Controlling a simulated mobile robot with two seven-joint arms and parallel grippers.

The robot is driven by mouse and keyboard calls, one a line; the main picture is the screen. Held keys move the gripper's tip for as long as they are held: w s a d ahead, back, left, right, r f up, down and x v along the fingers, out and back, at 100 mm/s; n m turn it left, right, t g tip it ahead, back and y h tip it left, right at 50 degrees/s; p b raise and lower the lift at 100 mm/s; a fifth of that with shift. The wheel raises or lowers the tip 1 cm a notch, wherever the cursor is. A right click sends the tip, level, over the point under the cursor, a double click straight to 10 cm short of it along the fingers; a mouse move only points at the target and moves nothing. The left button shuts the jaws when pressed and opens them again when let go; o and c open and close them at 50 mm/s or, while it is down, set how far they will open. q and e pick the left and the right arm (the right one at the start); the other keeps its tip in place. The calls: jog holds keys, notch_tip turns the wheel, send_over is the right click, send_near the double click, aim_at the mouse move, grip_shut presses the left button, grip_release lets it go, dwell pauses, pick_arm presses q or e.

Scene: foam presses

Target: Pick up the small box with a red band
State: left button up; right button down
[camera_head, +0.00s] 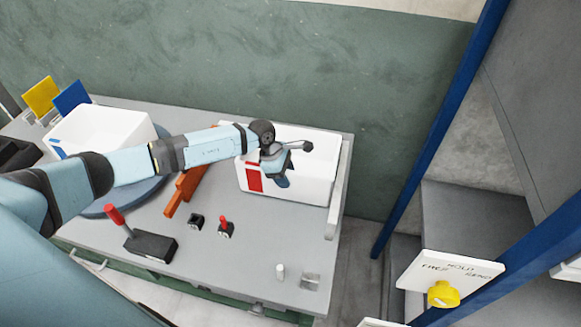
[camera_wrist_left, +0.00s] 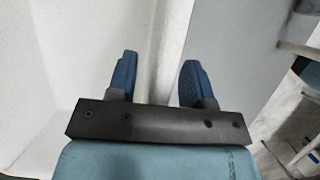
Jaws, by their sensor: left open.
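The white box with a red band (camera_head: 312,186) lies at the right end of the grey table; its red band (camera_head: 254,178) shows on its left part. My left gripper (camera_head: 283,181) is over the box, just right of the band, and hides part of it. In the left wrist view the two blue fingers (camera_wrist_left: 157,75) are apart with nothing held between them. A white surface, likely the box (camera_wrist_left: 85,45), fills the left of that view. I cannot tell whether the fingers touch it. My right gripper is not in view.
The grey table (camera_head: 192,252) also holds a white box (camera_head: 100,130) on a blue round base, orange brackets (camera_head: 183,190), a red-handled lever (camera_head: 150,243) and small switches (camera_head: 226,229). A blue post (camera_head: 440,125) and a sign with a yellow knob (camera_head: 443,294) stand at right.

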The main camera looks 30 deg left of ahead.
pick_arm(q)
jog(key=shift+f, duration=0.15)
grip_shut()
